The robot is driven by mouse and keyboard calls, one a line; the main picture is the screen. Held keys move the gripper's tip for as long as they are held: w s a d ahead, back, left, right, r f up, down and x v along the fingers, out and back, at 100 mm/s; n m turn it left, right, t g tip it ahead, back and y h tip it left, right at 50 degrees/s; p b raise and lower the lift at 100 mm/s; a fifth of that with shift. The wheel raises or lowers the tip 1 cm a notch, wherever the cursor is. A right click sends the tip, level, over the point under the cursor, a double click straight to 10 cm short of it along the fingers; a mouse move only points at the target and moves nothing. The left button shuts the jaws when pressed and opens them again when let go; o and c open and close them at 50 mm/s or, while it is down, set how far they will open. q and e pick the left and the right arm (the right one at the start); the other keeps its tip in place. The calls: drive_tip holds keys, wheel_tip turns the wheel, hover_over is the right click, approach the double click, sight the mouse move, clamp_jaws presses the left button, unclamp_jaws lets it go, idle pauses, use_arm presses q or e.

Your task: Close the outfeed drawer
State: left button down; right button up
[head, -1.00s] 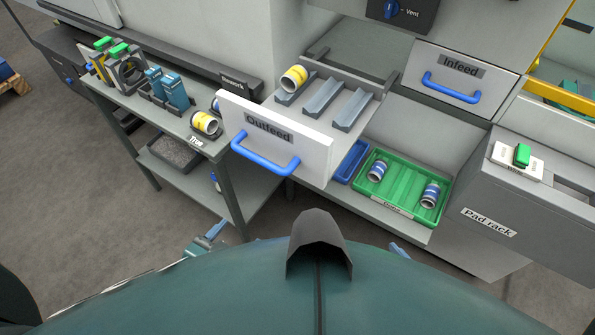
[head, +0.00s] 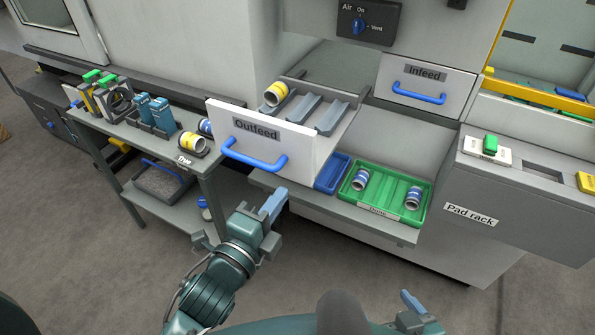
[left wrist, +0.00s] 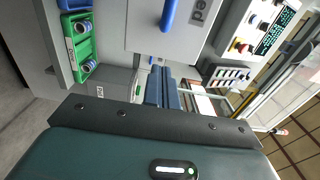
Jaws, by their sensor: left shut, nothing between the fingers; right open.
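The outfeed drawer (head: 300,148) stands pulled out of the machine. Its white front carries an "Outfeed" label and a blue bar handle (head: 254,158). A yellow-banded cylinder (head: 276,93) lies in one of the drawer's grooves; the other grooves look empty. My left gripper (head: 273,204) is shut and empty, below and in front of the drawer front, apart from the handle. In the left wrist view, its blue fingers (left wrist: 163,87) are together and the drawer front (left wrist: 146,32) with its handle (left wrist: 169,12) is ahead. My right gripper (head: 411,304) shows partly at the bottom edge, open.
A green tray (head: 345,192) with blue-banded cylinders and a blue bin (head: 331,175) sit on a shelf right of the drawer. A side table (head: 180,165) with tools stands left. The pad rack (head: 510,205) is at right. The floor in front is clear.

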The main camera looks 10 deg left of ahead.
sight(304, 164)
use_arm(q)
drive_tip(key=x, duration=0.7)
drive_tip(key=shift+w+d+f+p, duration=0.1)
drive_tip(key=shift+w+d+p, duration=0.05)
drive_tip(key=shift+w+p, duration=0.15)
use_arm(e)
drive_tip(key=shift+s, duration=0.15)
drive_tip(key=shift+f, duration=0.1)
